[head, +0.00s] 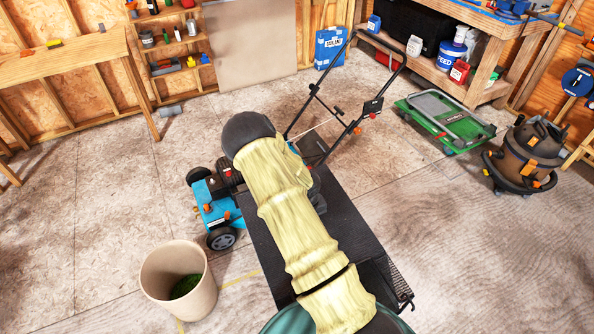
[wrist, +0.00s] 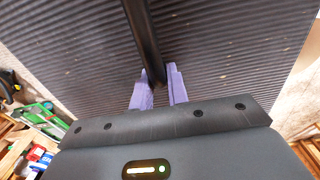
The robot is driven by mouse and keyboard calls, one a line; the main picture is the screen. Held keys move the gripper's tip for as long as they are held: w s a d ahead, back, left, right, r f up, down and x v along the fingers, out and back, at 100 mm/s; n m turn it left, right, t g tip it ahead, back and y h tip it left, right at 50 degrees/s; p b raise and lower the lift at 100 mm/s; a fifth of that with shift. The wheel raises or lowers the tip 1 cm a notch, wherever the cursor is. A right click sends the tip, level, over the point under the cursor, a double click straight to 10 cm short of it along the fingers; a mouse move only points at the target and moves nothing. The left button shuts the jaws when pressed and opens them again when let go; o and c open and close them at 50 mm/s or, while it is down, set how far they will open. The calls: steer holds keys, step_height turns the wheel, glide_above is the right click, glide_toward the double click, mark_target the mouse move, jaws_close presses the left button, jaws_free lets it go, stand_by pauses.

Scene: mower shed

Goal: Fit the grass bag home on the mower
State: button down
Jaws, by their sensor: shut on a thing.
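The mower has a blue deck (head: 213,207) and a black push handle (head: 373,106); it stands on the floor at the middle of the head view. The grass bag, with a flat dark top (head: 345,222) and mesh side, lies behind the deck under my arm. Its ribbed top (wrist: 230,50) fills much of the wrist view. My gripper (wrist: 157,80) has its purple fingers shut around the bag's black bar handle (wrist: 143,35). My arm hides the gripper in the head view, and most of the join between bag and mower, so I cannot tell whether the bag is seated.
A tan bin (head: 178,282) with green clippings stands at lower left. A green platform cart (head: 447,122) and a shop vacuum (head: 527,155) stand at right. A workbench (head: 475,25) is behind them, and a wooden table (head: 75,62) is at left. The floor left of the mower is mostly clear.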

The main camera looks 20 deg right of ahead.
steer(key=s+a+f, duration=0.4)
steer(key=a+f, duration=0.5)
steer(key=f, duration=0.2)
steer(key=shift+s+f+m, duration=0.2)
steer(key=shift+s+m, duration=0.05)
steer(key=shift+m, duration=0.05)
